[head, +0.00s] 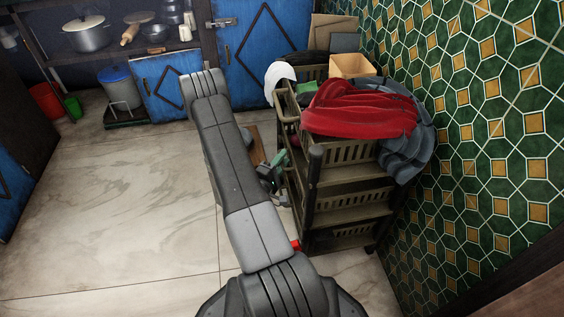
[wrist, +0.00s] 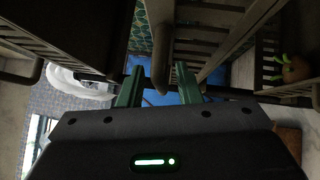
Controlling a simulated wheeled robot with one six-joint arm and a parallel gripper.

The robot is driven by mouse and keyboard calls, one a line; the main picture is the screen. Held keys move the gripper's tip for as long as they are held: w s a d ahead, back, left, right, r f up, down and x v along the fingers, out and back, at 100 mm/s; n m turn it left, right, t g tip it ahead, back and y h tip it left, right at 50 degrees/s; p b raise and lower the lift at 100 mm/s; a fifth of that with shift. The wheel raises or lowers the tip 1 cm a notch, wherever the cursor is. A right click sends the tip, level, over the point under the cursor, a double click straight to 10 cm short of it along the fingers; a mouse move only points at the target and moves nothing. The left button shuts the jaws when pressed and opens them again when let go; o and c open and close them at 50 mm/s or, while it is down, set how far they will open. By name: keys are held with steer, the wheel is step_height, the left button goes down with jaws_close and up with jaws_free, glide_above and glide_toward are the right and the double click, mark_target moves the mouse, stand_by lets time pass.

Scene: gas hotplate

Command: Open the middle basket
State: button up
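A dark rack with three stacked slatted baskets stands by the tiled wall. Its middle basket (head: 352,201) shows its side below the top basket in the head view and looks shut. My gripper (head: 274,178) is at the rack's left side, at about the middle basket's height, partly hidden by my arm. In the wrist view the gripper's green fingers (wrist: 158,90) are apart. The middle basket's handle (wrist: 161,62) extends between them; I cannot tell if either finger touches it.
Red and grey cloths (head: 358,110) cover the top basket. A cardboard box (head: 352,65) is behind. In the wrist view an orange vegetable (wrist: 294,69) lies in a basket at the right. The pale floor (head: 120,200) left of my arm is clear. The tiled wall (head: 480,130) bounds the right.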

steer(key=shift+d, duration=0.1)
jaws_close()
steer(key=shift+w, duration=0.1)
steer(key=s+a, duration=0.2)
steer(key=a, duration=0.7)
steer(key=s+a, duration=0.1)
steer(key=a, duration=0.8)
steer(key=shift+s+a, duration=0.2)
steer(key=shift+s, duration=0.2)
